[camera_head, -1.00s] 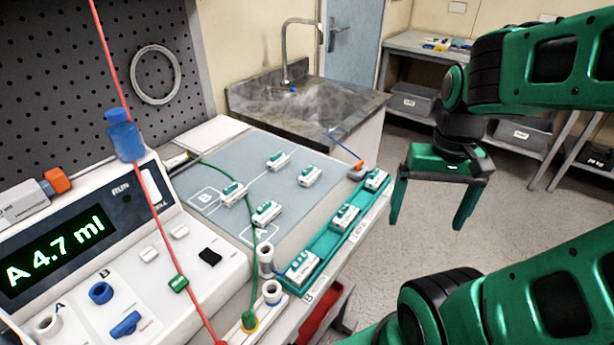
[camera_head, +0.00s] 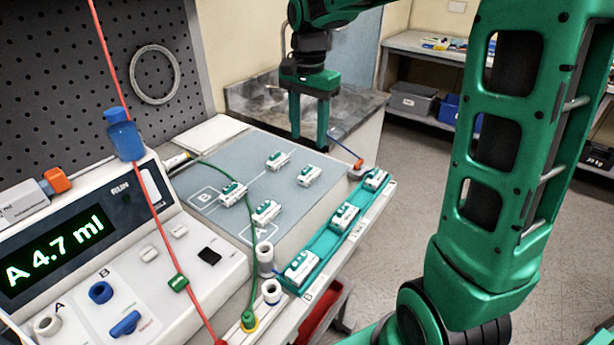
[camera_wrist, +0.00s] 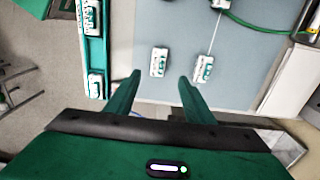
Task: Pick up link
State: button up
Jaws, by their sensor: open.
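Several small white-and-green link-like pieces lie on the grey-blue mat; I cannot tell which one is the link. Two are at its far end: the right one (camera_head: 309,175) and the left one (camera_head: 278,160). Two more lie nearer, one by the B mark (camera_head: 233,193) and one by the A mark (camera_head: 266,212). My gripper (camera_head: 309,144) is open and empty, pointing down above the far edge of the mat. In the wrist view, the far right piece (camera_wrist: 159,62) shows just beyond and between my fingertips (camera_wrist: 159,76). The far left piece (camera_wrist: 204,68) is beside it.
A green tray (camera_head: 324,241) with three similar pieces runs along the bench's right edge. The pump console (camera_head: 180,270), a red line and a green tube (camera_head: 252,220) are at the left. A sink counter (camera_head: 255,95) stands behind.

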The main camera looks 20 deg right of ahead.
send_over(309, 168)
jog(key=f, duration=0.4)
jog(key=shift+a+f, duration=0.2)
jog(key=shift+f, duration=0.15)
jog(key=shift+d+f, duration=0.2)
jog(key=shift+f, duration=2.75)
jog(key=c, duration=1.1)
